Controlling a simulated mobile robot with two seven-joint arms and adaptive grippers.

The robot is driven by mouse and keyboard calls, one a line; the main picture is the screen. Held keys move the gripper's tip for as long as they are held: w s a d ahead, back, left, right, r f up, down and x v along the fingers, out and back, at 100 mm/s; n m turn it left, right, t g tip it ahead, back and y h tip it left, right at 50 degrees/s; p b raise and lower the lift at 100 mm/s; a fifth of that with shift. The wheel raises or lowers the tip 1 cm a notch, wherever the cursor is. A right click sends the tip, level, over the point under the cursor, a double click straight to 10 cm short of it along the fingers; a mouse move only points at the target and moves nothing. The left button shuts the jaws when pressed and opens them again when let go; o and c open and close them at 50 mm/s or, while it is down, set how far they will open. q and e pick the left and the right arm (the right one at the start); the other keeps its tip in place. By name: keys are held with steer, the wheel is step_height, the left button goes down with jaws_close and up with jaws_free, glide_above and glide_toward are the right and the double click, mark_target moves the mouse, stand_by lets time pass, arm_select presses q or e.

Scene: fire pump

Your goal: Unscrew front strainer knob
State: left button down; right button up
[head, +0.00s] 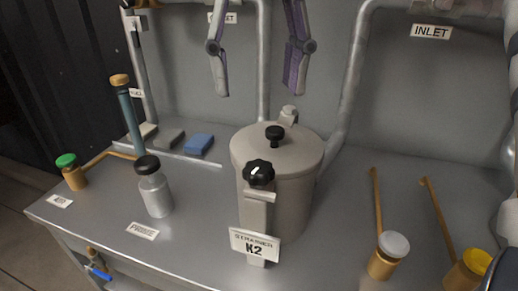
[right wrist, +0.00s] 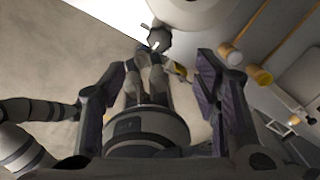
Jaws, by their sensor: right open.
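The strainer (head: 280,190) is a beige-grey cylinder with a lid, standing mid-bench behind a "STRAINER K2" label (head: 254,245). Its front knob (head: 258,173) is black and lobed with a white mark, on top of the front bracket. A second small black knob (head: 274,133) sits on the lid. My right gripper (head: 257,82) is open and empty, above and behind the strainer, apart from both knobs. In the right wrist view the front knob (right wrist: 158,38) appears beyond the open fingers (right wrist: 162,68), roughly centred between them. My left gripper is not in view.
A black-capped bottle (head: 154,188) and a green-capped fitting (head: 72,172) stand left of the strainer. A blue block (head: 198,144) lies behind. Grey-capped (head: 389,256) and yellow-capped (head: 468,272) fittings with brass rods are right. Grey pipes (head: 349,90) rise behind the strainer.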

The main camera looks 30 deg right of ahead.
mark_target(259, 167)
step_height(259, 167, down, 12)
steer(key=shift+s+f, duration=0.1)
steer(key=c, duration=1.1)
